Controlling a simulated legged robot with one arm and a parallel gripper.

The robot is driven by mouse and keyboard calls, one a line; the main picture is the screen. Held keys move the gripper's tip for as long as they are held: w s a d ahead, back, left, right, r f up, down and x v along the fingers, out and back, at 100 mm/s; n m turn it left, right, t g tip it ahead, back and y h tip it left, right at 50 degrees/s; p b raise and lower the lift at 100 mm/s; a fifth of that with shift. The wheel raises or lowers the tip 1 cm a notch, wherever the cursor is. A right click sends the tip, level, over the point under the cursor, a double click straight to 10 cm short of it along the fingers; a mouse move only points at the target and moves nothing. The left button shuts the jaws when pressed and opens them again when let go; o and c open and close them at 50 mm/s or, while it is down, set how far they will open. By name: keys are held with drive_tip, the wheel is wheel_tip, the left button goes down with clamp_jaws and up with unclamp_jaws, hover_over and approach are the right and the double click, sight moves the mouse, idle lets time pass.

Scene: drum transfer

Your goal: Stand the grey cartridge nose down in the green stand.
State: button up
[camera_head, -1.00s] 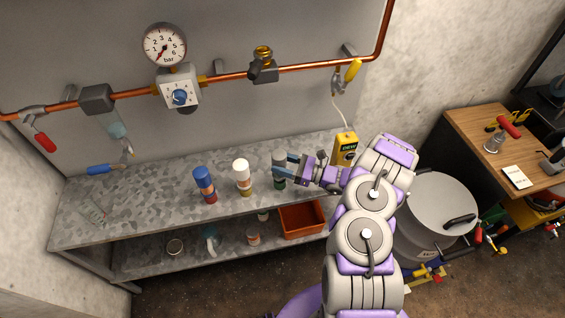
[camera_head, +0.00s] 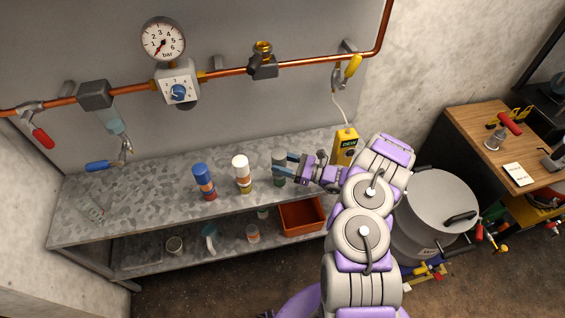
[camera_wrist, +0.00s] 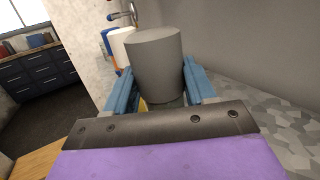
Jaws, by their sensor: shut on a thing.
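The grey cartridge (camera_head: 279,158) is upright above the bench, at the right of a row of cartridges. It also shows large in the wrist view (camera_wrist: 157,62), between two blue fingers. My gripper (camera_head: 284,166) reaches in from the right and is shut on the cartridge's side. The green stand (camera_head: 279,183) shows directly below the cartridge, at its foot. The fingers partly cover the cartridge, and its nose is hidden. I cannot tell whether the nose is fully seated in the stand.
A white cartridge (camera_head: 241,167) and a blue cartridge (camera_head: 202,177) stand to the left on the bench (camera_head: 140,195). A yellow box (camera_head: 346,146) is behind my wrist. An orange bin (camera_head: 301,216) sits on the shelf below. A grey drum (camera_head: 438,203) stands at right.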

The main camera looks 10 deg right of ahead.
drive_tip(key=o, duration=1.4)
drive_tip(key=shift+f, duration=0.15)
drive_tip(key=shift+c, duration=0.2)
drive_tip(key=shift+d, duration=0.1)
drive_tip(key=p+v, duration=0.3)
drive_tip(key=v, duration=1.4)
